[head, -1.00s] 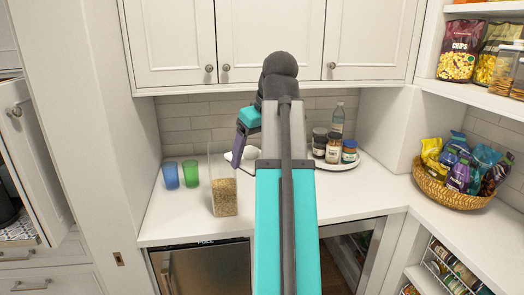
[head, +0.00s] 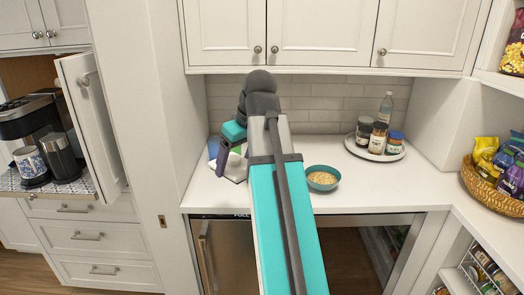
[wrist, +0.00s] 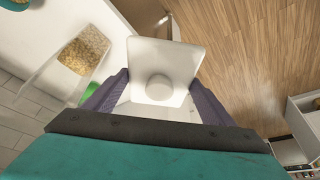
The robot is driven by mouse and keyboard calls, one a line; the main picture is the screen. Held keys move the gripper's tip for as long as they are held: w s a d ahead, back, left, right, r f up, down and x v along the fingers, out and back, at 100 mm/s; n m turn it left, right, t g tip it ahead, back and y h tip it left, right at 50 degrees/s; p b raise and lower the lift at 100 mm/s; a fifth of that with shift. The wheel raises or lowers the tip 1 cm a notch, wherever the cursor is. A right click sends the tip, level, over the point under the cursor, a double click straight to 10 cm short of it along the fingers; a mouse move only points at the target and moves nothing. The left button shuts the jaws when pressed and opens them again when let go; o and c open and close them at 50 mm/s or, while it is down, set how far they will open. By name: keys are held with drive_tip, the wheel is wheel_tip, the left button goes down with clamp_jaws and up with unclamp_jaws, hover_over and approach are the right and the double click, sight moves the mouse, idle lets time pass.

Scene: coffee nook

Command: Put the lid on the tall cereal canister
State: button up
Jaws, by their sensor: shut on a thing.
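My gripper (wrist: 160,82) is shut on the white square lid (wrist: 181,58), which has a round knob. In the head view my gripper (head: 224,163) is over the left part of the counter, with part of the lid (head: 237,173) showing beside it. The tall clear canister (wrist: 38,84) stands left of the lid in the wrist view, apart from it, with cereal (wrist: 84,50) inside. In the head view the canister is hidden behind my arm.
A teal bowl of cereal (head: 322,178) is right of my arm. A blue cup (head: 213,146) and a mostly hidden green cup (wrist: 90,91) stand near the gripper. A tray of jars (head: 375,151) is at the back right. An open cabinet door (head: 91,125) is at the left.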

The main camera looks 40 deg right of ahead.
drive_tip(key=w+a+f, duration=0.4)
drive_tip(key=a+f, duration=0.1)
drive_tip(key=a, duration=0.3)
drive_tip(key=w+a+f+m, duration=0.1)
drive_tip(key=w+a+f, duration=0.4)
drive_tip(key=a, duration=0.3)
drive_tip(key=w+a+f, duration=0.4)
drive_tip(key=w+a, duration=0.1)
drive_tip(key=a, duration=0.3)
drive_tip(key=shift+w+f+h, duration=0.25)
drive_tip(key=shift+f+h, duration=0.05)
drive_tip(key=shift+f, duration=0.1)
